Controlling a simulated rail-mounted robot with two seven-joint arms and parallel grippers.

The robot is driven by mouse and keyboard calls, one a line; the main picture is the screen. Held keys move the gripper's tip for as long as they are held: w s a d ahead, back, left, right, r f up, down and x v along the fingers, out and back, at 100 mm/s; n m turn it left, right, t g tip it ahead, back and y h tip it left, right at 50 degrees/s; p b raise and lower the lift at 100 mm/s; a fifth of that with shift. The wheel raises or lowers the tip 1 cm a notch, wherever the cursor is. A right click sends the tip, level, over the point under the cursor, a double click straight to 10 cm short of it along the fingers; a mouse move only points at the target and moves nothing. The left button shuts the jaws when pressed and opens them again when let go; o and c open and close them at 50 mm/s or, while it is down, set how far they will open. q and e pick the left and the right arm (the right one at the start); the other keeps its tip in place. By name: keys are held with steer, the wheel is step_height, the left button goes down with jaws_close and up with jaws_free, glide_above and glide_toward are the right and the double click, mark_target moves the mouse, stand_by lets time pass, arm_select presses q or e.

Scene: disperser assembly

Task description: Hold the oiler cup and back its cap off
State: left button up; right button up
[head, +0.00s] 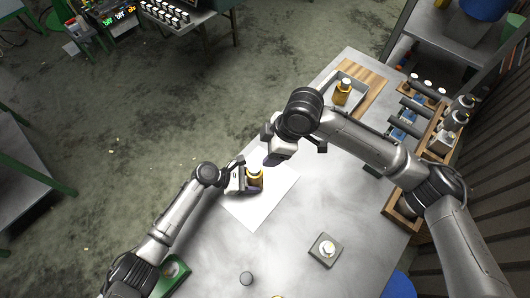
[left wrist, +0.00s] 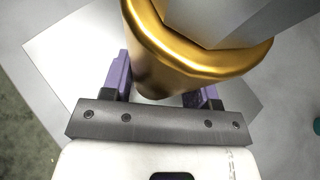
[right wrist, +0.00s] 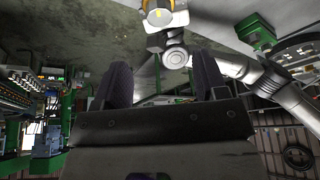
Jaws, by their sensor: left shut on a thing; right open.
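The oiler cup (head: 257,182) is amber-gold and stands over the white sheet. My left gripper (head: 249,184) is shut on it from the left side. In the left wrist view the cup's shiny gold body (left wrist: 185,75) sits between the purple fingers (left wrist: 163,90). A grey faceted shape covers its top there; I cannot tell if it is the cap. My right gripper (head: 270,157) is open and empty, above and just beyond the cup. In the right wrist view its dark fingers (right wrist: 163,82) are apart, and the cup (right wrist: 158,18) shows at the top edge.
A second amber bottle (head: 343,95) stands in a tray (head: 359,96) at the far end. A square grey block (head: 326,250) and a small round part (head: 246,278) lie nearer. A green tray (head: 176,270) is at lower left. Racks with bottles (head: 440,142) line the right side.

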steer(key=shift+d+r, duration=0.2)
steer(key=shift+r, duration=0.25)
steer(key=m+t+y, duration=0.7)
steer(key=t+y, duration=0.2)
steer(key=t, duration=0.2)
glide_toward(260, 171)
steer(key=x, duration=1.2)
steer(key=shift+s+a+r, duration=0.1)
steer(key=shift+r, duration=0.15)
steer(key=shift+c, duration=0.2)
steer(key=c, duration=0.9)
